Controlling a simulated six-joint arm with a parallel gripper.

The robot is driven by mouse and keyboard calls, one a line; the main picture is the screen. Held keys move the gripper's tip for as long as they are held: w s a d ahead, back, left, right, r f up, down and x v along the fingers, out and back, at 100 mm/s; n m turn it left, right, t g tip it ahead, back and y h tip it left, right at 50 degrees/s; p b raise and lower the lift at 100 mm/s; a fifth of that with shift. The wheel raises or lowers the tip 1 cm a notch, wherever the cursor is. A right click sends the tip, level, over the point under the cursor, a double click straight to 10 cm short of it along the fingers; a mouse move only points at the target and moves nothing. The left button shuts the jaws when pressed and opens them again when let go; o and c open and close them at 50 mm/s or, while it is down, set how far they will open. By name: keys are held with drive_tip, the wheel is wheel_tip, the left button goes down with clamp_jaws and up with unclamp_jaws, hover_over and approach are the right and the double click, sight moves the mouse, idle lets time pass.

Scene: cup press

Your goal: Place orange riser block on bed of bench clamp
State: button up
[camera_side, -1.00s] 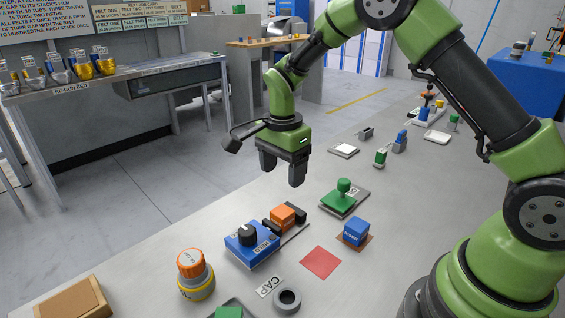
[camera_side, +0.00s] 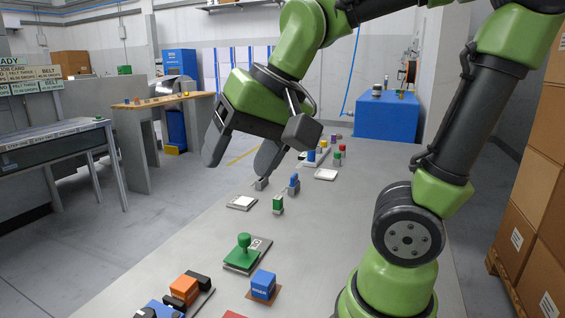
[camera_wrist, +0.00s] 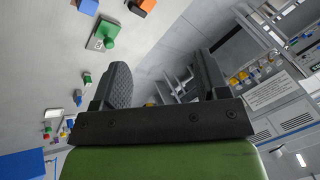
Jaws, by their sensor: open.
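The orange riser block (camera_side: 185,288) sits on the bed of the bench clamp, between black jaws (camera_side: 200,281), at the lower left of the side view. The clamp's blue body (camera_side: 163,309) is cut off by the bottom edge. In the wrist view the orange block (camera_wrist: 148,4) shows partly at the top edge, with a black jaw (camera_wrist: 136,8) beside it. My gripper (camera_side: 238,160) is open and empty, raised above the bench and well apart from the block. In the wrist view its two fingers (camera_wrist: 163,85) stand spread with nothing between them.
A green-handled stamp (camera_side: 244,250) on a plate and a blue block (camera_side: 263,285) stand near the clamp. Small green and blue pieces (camera_side: 278,204) stand farther back along the bench. Stacked cardboard boxes (camera_side: 530,210) are at the right. The bench middle (camera_side: 340,215) is mostly clear.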

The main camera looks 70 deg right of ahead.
drive_tip(key=s+n, duration=0.1)
drive_tip(key=s, duration=0.1)
drive_tip(key=s+n+t, duration=0.1)
drive_tip(key=s, duration=0.1)
drive_tip(key=s+n, duration=0.1)
drive_tip(key=shift+s+a+f+t, duration=0.15)
drive_tip(key=shift+s+a+t, duration=0.1)
drive_tip(key=shift+s+t, duration=0.15)
